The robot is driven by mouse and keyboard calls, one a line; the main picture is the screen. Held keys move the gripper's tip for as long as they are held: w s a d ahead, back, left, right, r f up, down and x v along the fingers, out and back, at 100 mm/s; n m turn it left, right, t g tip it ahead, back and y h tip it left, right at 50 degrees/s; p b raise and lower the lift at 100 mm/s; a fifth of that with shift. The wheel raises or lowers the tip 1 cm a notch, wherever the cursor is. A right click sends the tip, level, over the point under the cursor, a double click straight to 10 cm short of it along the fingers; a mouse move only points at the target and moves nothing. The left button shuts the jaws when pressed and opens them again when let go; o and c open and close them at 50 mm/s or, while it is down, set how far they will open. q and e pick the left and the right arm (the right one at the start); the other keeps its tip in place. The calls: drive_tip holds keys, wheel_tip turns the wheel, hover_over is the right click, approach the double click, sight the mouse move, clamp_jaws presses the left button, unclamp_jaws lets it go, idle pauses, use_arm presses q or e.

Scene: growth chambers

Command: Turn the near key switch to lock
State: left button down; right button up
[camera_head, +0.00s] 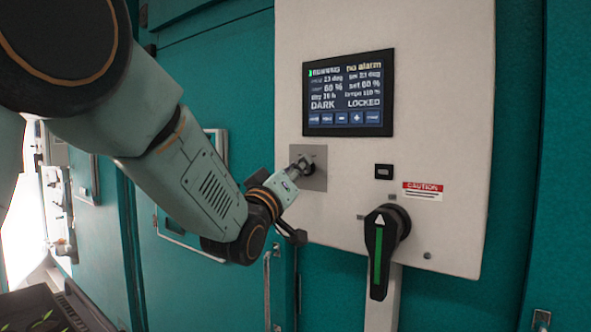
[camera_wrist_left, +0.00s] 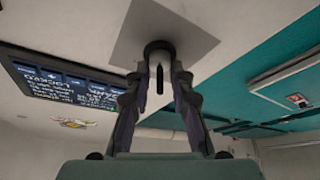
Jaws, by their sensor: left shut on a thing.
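The key switch (camera_head: 310,159) sits on a square grey plate (camera_head: 320,183) on the white control panel, left of and below the screen. My left gripper (camera_head: 299,168) reaches it from the lower left and is shut on its key. In the left wrist view the key (camera_wrist_left: 159,72) stands between the two fingers, with a dark slot in its face and a dark collar behind it. The fingers hide part of the switch in the head view. The screen (camera_head: 348,94) reads "LOCKED", "DARK" and "no alarm". My right gripper is out of view.
A black rotary handle (camera_head: 382,250) with a green stripe juts from the panel at lower right. A small black switch (camera_head: 384,171) and a red caution label (camera_head: 423,190) are above it. Teal chamber doors with a vertical bar handle (camera_head: 268,290) stand left of the panel.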

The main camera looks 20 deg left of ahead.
use_arm(q)
drive_tip(key=c, duration=1.5)
unclamp_jaws()
drive_tip(key=shift+w, duration=0.1)
drive_tip(key=v, duration=1.2)
